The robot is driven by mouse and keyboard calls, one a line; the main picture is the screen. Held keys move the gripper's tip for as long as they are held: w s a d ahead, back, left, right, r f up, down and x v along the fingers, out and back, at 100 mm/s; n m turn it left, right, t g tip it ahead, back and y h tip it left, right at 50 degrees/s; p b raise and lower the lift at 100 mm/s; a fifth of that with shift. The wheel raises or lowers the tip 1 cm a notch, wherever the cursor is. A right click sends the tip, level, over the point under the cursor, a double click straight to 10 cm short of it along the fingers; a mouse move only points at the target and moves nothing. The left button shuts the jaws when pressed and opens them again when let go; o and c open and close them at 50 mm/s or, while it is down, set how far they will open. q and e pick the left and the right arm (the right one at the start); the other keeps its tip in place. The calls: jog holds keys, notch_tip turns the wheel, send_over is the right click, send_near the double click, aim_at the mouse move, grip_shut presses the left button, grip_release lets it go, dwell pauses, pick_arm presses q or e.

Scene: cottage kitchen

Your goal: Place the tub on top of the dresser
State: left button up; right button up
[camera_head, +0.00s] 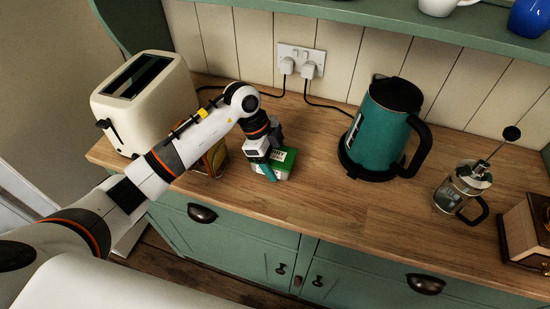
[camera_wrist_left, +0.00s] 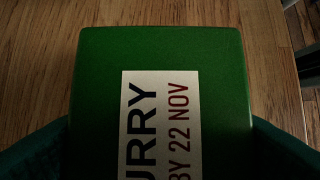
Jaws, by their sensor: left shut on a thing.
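The tub (camera_head: 286,157) has a green lid with a white label and sits on or just above the wooden top of the green dresser (camera_head: 330,210); I cannot tell whether it touches. My left gripper (camera_head: 266,168) is shut on the tub, with its fingers on either side. In the left wrist view the tub's green lid (camera_wrist_left: 100,60) fills the middle, and its label reads "URRY" and "BY 22 NOV". Teal fingers show at both lower corners there. The gripper hides part of the tub in the head view. My right gripper is not in view.
A cream toaster (camera_head: 140,105) and a partly hidden patterned item (camera_head: 217,158) stand left of the tub. A teal kettle (camera_head: 380,130), a glass coffee press (camera_head: 460,190) and a wooden box-like item (camera_head: 527,232) stand to the right. The wood in front of the kettle is clear.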

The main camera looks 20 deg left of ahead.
pick_arm(q)
jog(key=o, duration=1.2)
jog(key=shift+c, duration=0.2)
jog(key=b+v, duration=0.1)
jog(key=v, duration=1.1)
jog(key=shift+d+r, duration=0.1)
